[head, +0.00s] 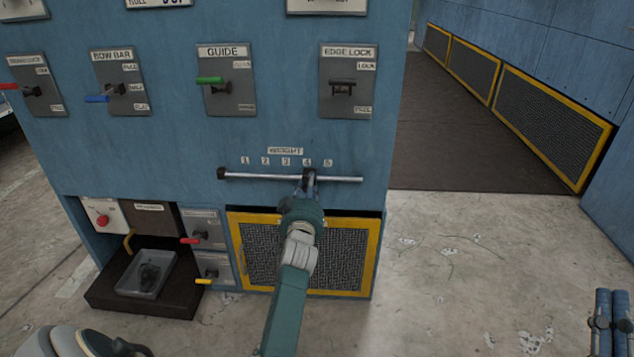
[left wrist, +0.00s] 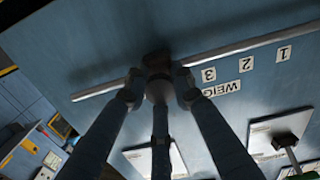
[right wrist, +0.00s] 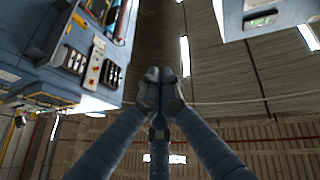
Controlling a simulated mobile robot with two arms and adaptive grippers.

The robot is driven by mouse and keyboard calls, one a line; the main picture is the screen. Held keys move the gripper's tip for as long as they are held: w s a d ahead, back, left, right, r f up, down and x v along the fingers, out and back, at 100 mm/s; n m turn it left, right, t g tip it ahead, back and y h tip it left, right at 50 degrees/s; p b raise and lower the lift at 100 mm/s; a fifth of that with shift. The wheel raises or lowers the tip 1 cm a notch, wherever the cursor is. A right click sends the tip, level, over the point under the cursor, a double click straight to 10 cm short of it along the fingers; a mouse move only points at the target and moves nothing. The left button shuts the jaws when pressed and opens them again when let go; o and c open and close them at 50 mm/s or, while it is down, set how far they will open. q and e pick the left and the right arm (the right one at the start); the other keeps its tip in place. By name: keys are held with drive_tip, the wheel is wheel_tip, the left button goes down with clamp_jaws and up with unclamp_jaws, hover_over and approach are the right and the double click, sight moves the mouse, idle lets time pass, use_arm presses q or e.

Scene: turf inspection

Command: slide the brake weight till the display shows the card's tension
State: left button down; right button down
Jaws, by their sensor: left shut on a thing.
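The weight rail (head: 270,177) is a thin metal bar on the blue panel, under a WEIGHT label and numbers 1 to 5. My left gripper (head: 308,180) is shut around the brake weight, just below the 4. The gripper mostly hides the weight in the head view. In the left wrist view the dark weight (left wrist: 157,60) sits on the rail between the fingers. My right gripper (right wrist: 160,88) is shut and empty, away from the panel. A small greenish screen (right wrist: 263,20) shows in the right wrist view, too small to read. I cannot identify the tension card.
GUIDE (head: 225,80) and EDGE LOCK (head: 346,80) lever plates are above the rail. A yellow-framed mesh panel (head: 360,222) is below it. A dark tray (head: 146,275) stands low at the left.

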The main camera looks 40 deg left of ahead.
sight(304, 188)
use_arm(q)
drive_tip(key=shift+s+a+r, duration=0.2)
drive_tip(key=shift+s+a, duration=0.05)
drive_tip(key=shift+a, duration=0.25)
use_arm(e)
drive_tip(key=f, duration=0.1)
drive_tip(key=w+f+g, duration=0.1)
drive_tip(key=f, duration=0.1)
drive_tip(key=shift+w+f+g, duration=0.15)
drive_tip(key=shift+w+g, duration=0.15)
drive_tip(key=shift+g, duration=0.1)
use_arm(q)
drive_tip(key=c, duration=1.5)
unclamp_jaws()
drive_tip(key=shift+o, duration=0.2)
use_arm(e)
drive_tip(key=shift+h, duration=0.4)
use_arm(q)
drive_tip(key=shift+f, duration=0.1)
drive_tip(key=shift+s+d, duration=0.2)
drive_tip(key=v, duration=0.7)
